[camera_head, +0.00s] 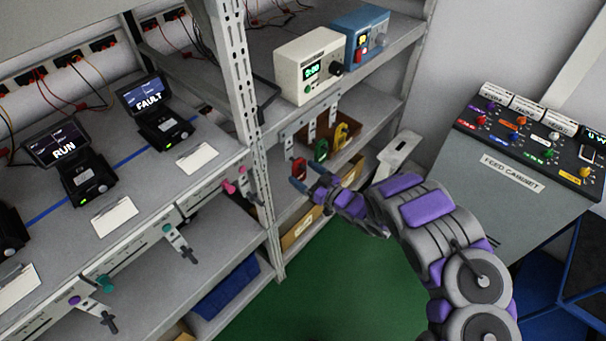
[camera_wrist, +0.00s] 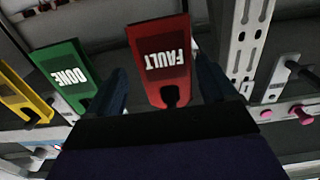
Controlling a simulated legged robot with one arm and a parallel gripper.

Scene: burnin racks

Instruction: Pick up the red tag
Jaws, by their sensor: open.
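The red tag (camera_wrist: 162,62), marked FAULT, hangs in the middle of the wrist view, between my two open fingers. In the head view the red tag (camera_head: 299,170) hangs at the shelf edge, just beyond my gripper (camera_head: 306,184). In the wrist view my gripper (camera_wrist: 160,92) is open, with one dark blue finger on each side of the tag. Neither finger clearly touches it. The tag's lower part narrows to a dark slot near the gripper's body.
A green tag (camera_head: 321,150) marked DONE and a yellow tag (camera_head: 341,136) hang beside the red one. A perforated rack post (camera_wrist: 245,45) stands close on the other side. The feed cabinet (camera_head: 490,190) stands at the right. Green floor (camera_head: 345,285) is clear below.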

